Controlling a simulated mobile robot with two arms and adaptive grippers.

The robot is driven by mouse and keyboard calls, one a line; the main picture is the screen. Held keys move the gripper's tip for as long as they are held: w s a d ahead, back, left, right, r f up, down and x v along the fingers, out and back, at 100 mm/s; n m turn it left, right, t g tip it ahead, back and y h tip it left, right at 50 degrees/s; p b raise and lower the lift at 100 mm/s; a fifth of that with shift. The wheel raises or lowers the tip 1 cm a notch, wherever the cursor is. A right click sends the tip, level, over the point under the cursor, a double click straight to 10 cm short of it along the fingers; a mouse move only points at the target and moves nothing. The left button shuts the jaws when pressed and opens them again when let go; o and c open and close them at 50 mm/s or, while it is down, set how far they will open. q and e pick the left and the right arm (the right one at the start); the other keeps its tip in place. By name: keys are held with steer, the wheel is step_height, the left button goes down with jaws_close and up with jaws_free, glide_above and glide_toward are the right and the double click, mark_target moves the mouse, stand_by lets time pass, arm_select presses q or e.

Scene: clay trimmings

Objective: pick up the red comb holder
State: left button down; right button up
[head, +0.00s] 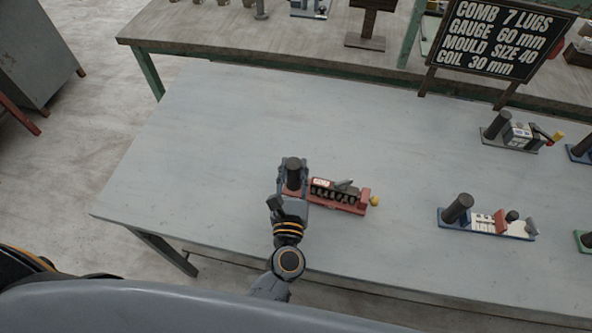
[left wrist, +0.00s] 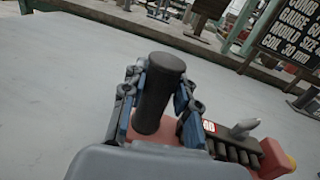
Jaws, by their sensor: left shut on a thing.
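The red comb holder (head: 343,201) is on the pale grey table in the head view. It has a red base, a row of dark lugs, a grey pointed piece, a yellow knob at its right end and a black upright post at its left end. My left gripper (head: 292,172) is shut on the black post (left wrist: 161,90), with a finger on each side of it in the left wrist view. The red base also shows in the left wrist view (left wrist: 272,158). Whether the base touches the table is hard to tell. My right gripper is in neither view.
A blue-based holder (head: 487,224) with a black post stands to the right, and a grey-based one (head: 510,133) stands behind it. Blue and green bases show at the right edge. A black sign (head: 500,38) stands at the back. The table's left part is clear.

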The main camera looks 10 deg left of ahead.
arm_select(q)
steer(key=s+d+r+p, duration=0.3)
steer(key=s+r+p, duration=0.2)
steer(key=s+r, duration=0.7)
steer(key=shift+w+a+f+b, duration=0.45)
steer(key=shift+w+f+b, duration=0.9)
steer(key=shift+w+f, duration=0.5)
steer(key=shift+w+a+f+b, duration=0.45)
steer(key=shift+w+f+b, duration=1.05)
steer(key=shift+f, duration=0.6)
steer(key=shift+w+a+f+b, duration=0.45)
steer(key=shift+w+f+b, duration=0.75)
steer(key=shift+w+f, duration=0.75)
steer(key=shift+w+f+b, duration=0.35)
steer(key=shift+f+b, duration=0.15)
steer(key=shift+f, duration=0.05)
steer(key=shift+w+a+f, duration=0.15)
steer(key=shift+w+f, duration=0.05)
steer(key=shift+w, duration=0.15)
steer(key=shift+f+b, duration=0.25)
steer(key=shift+b, duration=0.25)
